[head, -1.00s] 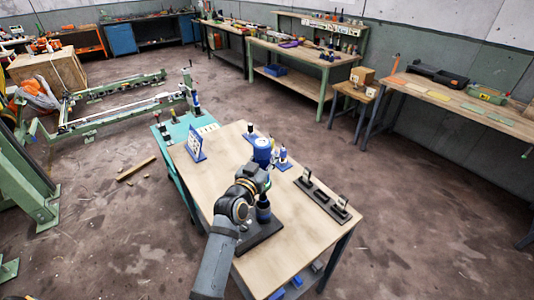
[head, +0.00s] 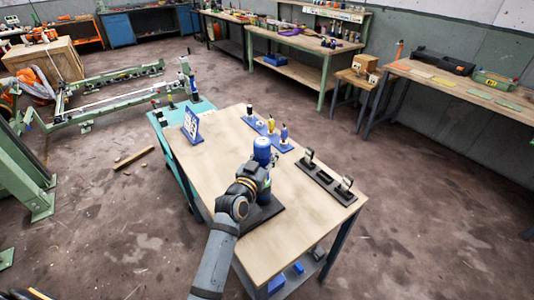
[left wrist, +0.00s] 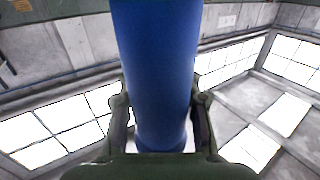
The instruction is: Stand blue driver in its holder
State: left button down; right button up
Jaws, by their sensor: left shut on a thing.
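The blue driver (head: 262,148) is a thick blue cylinder standing upright above the front half of the wooden table. My left gripper (head: 259,178) is shut around it at mid-height. In the left wrist view the driver (left wrist: 157,70) fills the middle, between both fingers (left wrist: 160,125). Below my gripper, a dark blue part (head: 264,192) shows over a black base plate (head: 262,218) on the table. I cannot tell whether that part belongs to the driver or to the base, because my gripper covers the join. My right gripper is not in view.
A black rack (head: 326,184) with two upright posts stands to the right on the table (head: 290,222). A blue stand (head: 283,147) with several small drivers is at the back. A blue-framed board (head: 192,122) stands at the left edge. The table's front right is clear.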

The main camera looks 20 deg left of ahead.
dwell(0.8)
pick_arm(q)
jog(key=c, duration=0.8)
grip_release()
jog(key=shift+f, duration=0.1)
jog(key=s, duration=0.4)
jog(key=s+a, duration=0.1)
jog(key=s, duration=0.7)
jog(key=shift+a, duration=0.15)
